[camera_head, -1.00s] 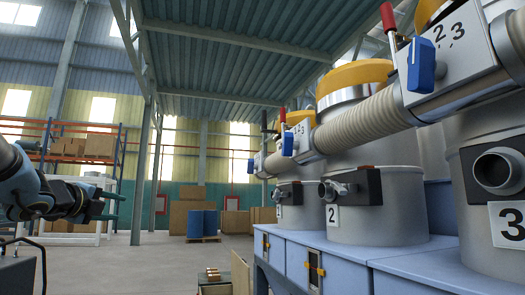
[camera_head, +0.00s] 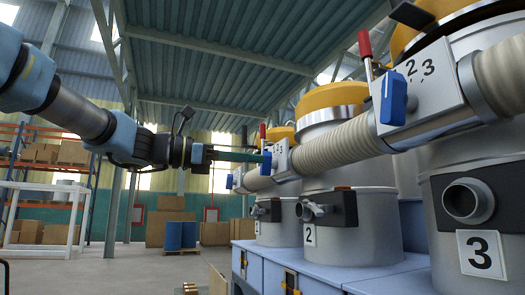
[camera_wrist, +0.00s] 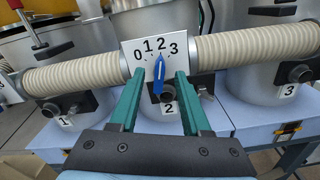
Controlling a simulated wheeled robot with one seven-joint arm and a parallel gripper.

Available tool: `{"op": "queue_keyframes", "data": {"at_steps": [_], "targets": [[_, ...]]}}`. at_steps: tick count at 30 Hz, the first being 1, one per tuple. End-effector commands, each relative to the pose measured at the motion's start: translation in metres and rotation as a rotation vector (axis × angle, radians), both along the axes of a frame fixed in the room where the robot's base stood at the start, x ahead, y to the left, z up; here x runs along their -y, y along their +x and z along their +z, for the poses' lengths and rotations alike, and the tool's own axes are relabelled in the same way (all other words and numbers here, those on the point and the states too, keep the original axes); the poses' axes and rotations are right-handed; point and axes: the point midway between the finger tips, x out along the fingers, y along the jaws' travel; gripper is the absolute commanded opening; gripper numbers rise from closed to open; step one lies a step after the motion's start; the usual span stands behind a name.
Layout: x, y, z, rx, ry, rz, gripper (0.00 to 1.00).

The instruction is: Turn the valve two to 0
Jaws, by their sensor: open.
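The valve above the drum marked 2 has a white dial plate (camera_wrist: 140,50) with the numbers 0, 1, 2, 3. Its blue handle (camera_wrist: 158,80) stands nearly upright in the wrist view, its narrow tip pointing towards 2. The handle also shows in the head view (camera_head: 267,163), seen from the side. My gripper (camera_wrist: 160,74) is open, with one green finger on each side of the handle. No clear contact shows. In the head view my gripper (camera_head: 242,156) reaches in from the left, its tips close to the handle.
Ribbed hoses (camera_wrist: 75,72) run from both sides of the plate. Another valve with a blue handle (camera_head: 393,98) is nearer, at right, above drum 3 (camera_head: 455,230). A pipe outlet (camera_wrist: 167,94) sits below the handle. Blue cabinets (camera_head: 330,275) stand under the drums.

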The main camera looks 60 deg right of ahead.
Motion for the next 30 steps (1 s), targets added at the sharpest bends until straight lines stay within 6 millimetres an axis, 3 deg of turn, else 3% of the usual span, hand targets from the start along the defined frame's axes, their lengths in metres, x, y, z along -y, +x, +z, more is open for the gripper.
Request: {"op": "queue_keyframes", "data": {"at_steps": [7,18,30], "targets": [[0.025,-0.018,0.002,-0.003,0.001,0.0,0.47],[0.029,-0.021,-0.001,-0.001,0.0,0.002,0.47],[0.029,-0.02,0.0,-0.002,0.001,0.002,0.03]]}}
